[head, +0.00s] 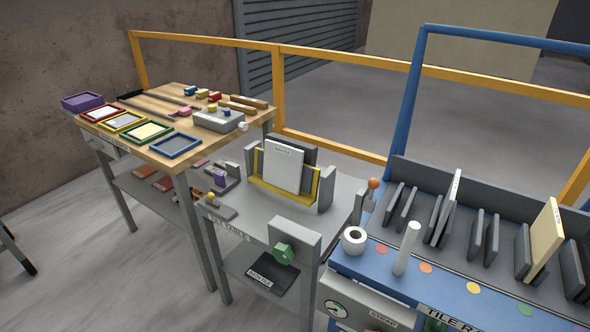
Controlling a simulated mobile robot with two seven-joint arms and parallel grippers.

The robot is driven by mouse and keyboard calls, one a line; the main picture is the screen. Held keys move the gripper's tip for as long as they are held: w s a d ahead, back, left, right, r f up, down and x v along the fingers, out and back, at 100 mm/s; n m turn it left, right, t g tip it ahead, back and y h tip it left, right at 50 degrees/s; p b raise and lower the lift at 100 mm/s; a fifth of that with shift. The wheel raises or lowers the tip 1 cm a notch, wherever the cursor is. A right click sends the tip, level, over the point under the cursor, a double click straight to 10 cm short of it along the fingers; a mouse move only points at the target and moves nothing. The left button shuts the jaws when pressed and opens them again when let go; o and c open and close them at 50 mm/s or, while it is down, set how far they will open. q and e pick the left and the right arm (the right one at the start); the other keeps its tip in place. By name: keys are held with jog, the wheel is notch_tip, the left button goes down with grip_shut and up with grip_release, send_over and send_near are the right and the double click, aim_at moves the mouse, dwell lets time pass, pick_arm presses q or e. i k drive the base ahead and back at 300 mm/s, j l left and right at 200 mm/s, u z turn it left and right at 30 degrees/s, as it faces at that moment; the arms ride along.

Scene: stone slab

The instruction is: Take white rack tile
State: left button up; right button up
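A thin white tile (453,192) stands on edge between dark grey dividers in the tile rack (392,262) at the right, a blue-fronted unit with a grey back. A cream tile (546,238) stands in another slot farther right. A second white tile (284,166) leans in a yellow holder (284,193) on the grey bench, with a dark panel behind it. Neither of my grippers shows in the head view.
A white roll (354,240) and an upright white cylinder (406,248) stand at the rack's front left. A grey block with a green knob (284,253) is on the grey bench (245,222). A wooden table (150,112) holds coloured frames. Yellow rails (205,41) run behind.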

aim_at(283, 165)
jog(key=i+j+z, duration=0.1)
jog(key=z, duration=0.3)
jog(key=j+z, duration=0.15)
jog(key=z, duration=0.2)
jog(key=i+j+z, duration=0.1)
jog(key=z, duration=0.3)
jog(key=j+z, duration=0.25)
jog(key=z, duration=0.15)
